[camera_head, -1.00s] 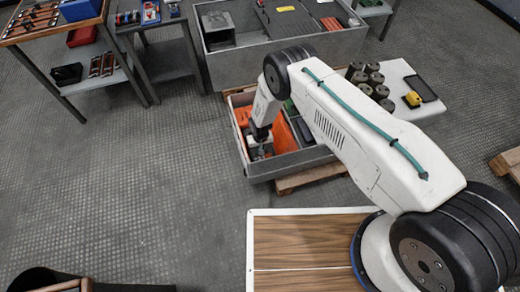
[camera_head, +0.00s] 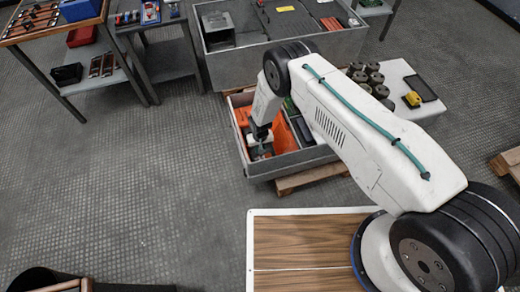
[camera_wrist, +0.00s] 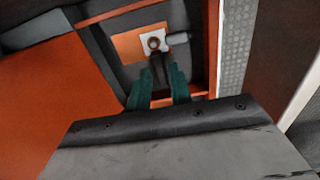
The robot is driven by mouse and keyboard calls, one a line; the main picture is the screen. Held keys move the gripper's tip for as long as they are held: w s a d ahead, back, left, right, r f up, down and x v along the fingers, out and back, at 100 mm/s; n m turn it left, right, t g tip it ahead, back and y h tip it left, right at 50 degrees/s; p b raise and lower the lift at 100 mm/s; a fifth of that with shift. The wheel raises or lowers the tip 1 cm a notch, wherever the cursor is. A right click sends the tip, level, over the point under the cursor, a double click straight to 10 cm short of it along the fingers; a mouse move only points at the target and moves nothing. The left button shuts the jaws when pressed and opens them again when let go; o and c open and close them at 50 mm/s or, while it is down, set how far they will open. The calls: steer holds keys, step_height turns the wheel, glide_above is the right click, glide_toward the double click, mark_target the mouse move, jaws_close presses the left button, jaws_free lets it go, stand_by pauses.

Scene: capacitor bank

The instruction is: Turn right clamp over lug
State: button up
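In the wrist view, a white square pad with a copper-coloured ring (camera_wrist: 153,42), which looks like the lug, sits on an orange plate (camera_wrist: 127,47) inside a dark recess. My gripper (camera_wrist: 160,72) has two green fingers pointing at it, just on the near side of the ring. A narrow dark piece, possibly the clamp, shows between the fingertips; I cannot tell whether they touch it. In the head view my gripper (camera_head: 260,143) reaches down into the left part of a grey crate (camera_head: 290,165), and its fingertips are mostly hidden.
Orange panels (camera_wrist: 55,100) stand close on the left of the wrist view, and an orange edge (camera_wrist: 213,45) runs on the right. A large grey bin (camera_head: 285,63) stands behind the crate. A white table (camera_head: 405,75) with dark cylinders is to the right.

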step_height(320, 180, up, 7)
steer(key=shift+f, duration=0.1)
stand_by(0.6)
